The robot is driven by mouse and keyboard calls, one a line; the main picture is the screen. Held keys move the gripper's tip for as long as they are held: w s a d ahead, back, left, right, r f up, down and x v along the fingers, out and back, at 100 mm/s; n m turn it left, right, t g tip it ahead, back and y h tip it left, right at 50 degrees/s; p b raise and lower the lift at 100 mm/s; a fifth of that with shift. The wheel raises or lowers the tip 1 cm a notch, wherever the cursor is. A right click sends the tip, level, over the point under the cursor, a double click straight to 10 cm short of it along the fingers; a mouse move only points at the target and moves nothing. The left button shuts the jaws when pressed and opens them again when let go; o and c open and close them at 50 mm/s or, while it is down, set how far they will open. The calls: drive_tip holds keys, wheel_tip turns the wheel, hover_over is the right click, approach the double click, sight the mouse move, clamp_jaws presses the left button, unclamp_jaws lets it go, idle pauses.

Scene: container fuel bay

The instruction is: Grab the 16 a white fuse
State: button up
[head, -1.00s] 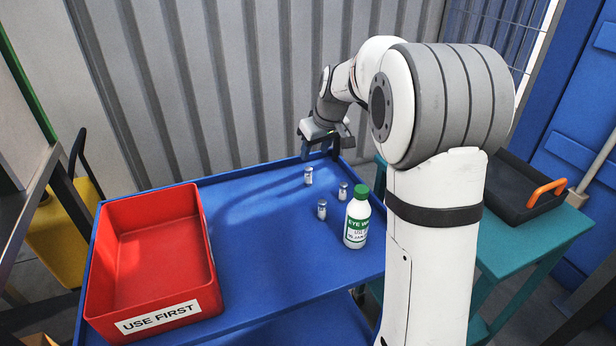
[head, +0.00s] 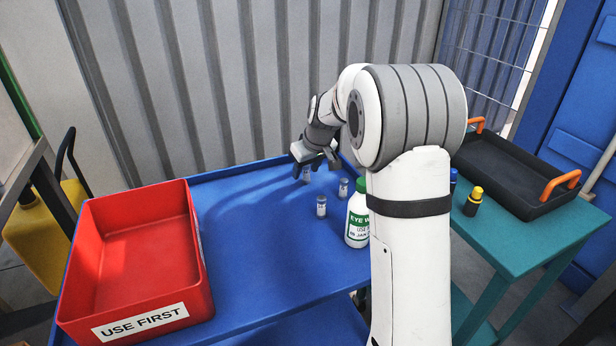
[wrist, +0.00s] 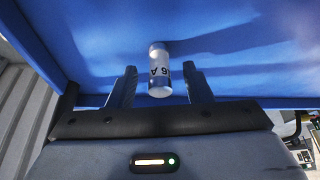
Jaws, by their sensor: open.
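In the wrist view, a small white fuse with metal caps (wrist: 159,72) shows between the fingertips of my open gripper (wrist: 160,82). Dark print ending in "6 A" is on its side; the rest of the print is turned away. In the head view, my gripper (head: 316,166) is low over the far end of the blue cart top, and this fuse (head: 306,175) is partly hidden by it. Two more small fuses stand nearer, one to the right (head: 343,187) and one in front (head: 321,206); their print is too small to read.
A white eye wash bottle with a green cap (head: 357,222) stands close to the fuses, partly behind my arm. A red "USE FIRST" bin (head: 196,265) fills the left of the blue cart (head: 265,270). A teal table (head: 530,240) holds a black tray (head: 510,178).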

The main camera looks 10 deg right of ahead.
drive_tip(key=shift+c, duration=0.5)
clamp_jaws()
